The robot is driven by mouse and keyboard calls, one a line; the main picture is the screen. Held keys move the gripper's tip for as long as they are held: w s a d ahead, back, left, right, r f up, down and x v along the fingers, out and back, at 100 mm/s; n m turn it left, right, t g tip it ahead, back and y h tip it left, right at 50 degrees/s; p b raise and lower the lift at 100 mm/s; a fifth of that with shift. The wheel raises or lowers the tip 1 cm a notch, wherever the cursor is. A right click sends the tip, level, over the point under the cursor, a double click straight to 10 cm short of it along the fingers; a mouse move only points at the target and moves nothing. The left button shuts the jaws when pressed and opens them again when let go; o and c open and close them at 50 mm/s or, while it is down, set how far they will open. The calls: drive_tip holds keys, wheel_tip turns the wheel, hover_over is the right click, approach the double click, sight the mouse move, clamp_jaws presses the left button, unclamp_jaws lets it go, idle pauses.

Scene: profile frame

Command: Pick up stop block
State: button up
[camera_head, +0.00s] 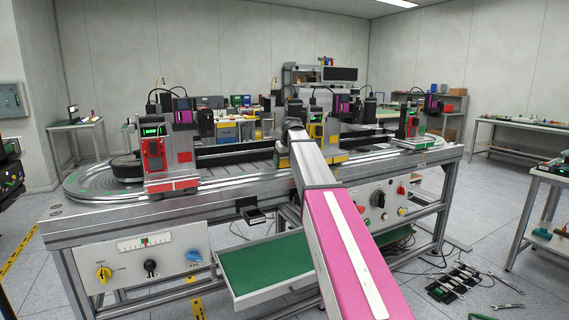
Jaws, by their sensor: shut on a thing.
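My arm reaches from the bottom right up to the conveyor bench, with a pink link nearest and a grey link beyond it. It ends at a rounded grey and dark joint over the middle of the bench. The jaws of my gripper are hidden behind my own arm, so neither the fingertips nor anything between them shows. I cannot pick out the stop block; it may be hidden there too or too small to tell.
The conveyor bench (120,212) carries a red station (156,155) at left, a black and yellow station (330,128) beside my arm, and another station (412,127) at right. A green tray (262,268) sits below. Tools and a black rack (455,283) lie on the floor at right.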

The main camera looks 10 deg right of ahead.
wheel_tip(320, 180, up, 4)
drive_tip(key=shift+w+f, duration=0.1)
drive_tip(key=shift+f, duration=0.1)
drive_tip(key=s+a+r, duration=0.6)
drive_tip(key=a+r, duration=0.1)
drive_tip(key=a, duration=0.2)
drive_tip(key=shift+s+a, duration=0.35)
